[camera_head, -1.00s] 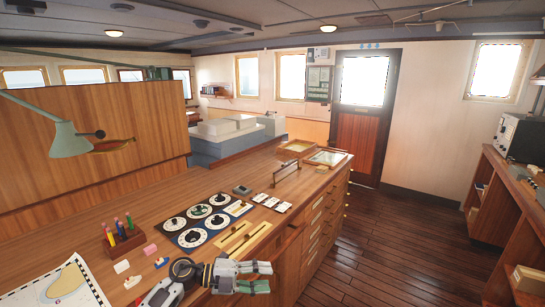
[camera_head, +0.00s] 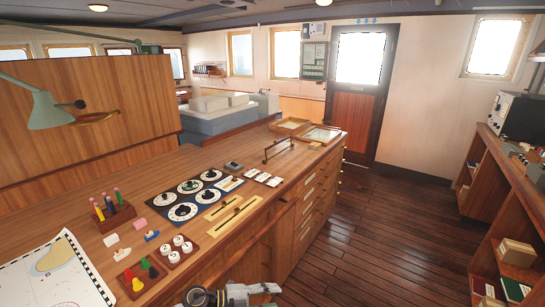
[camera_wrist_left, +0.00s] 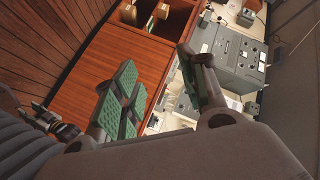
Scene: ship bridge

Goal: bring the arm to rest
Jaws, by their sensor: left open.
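My left gripper (camera_head: 256,291) shows at the bottom edge of the head view, beside the front of the wooden chart counter (camera_head: 165,187). The lower part of its arm is cut off by the frame. In the left wrist view the two green-padded fingers of my left gripper (camera_wrist_left: 158,65) stand wide apart with nothing between them. A dark jointed part with a bit of green, seemingly my right gripper (camera_wrist_left: 45,118), shows small at the left of that view. Its jaws cannot be made out.
Knob plates (camera_head: 187,196), a pencil block (camera_head: 113,214), a chart (camera_head: 55,275) and a tray of coloured pieces (camera_head: 138,274) lie on the counter. A side console (camera_head: 500,170) with shelves stands at right. The floor (camera_head: 385,225) between is clear.

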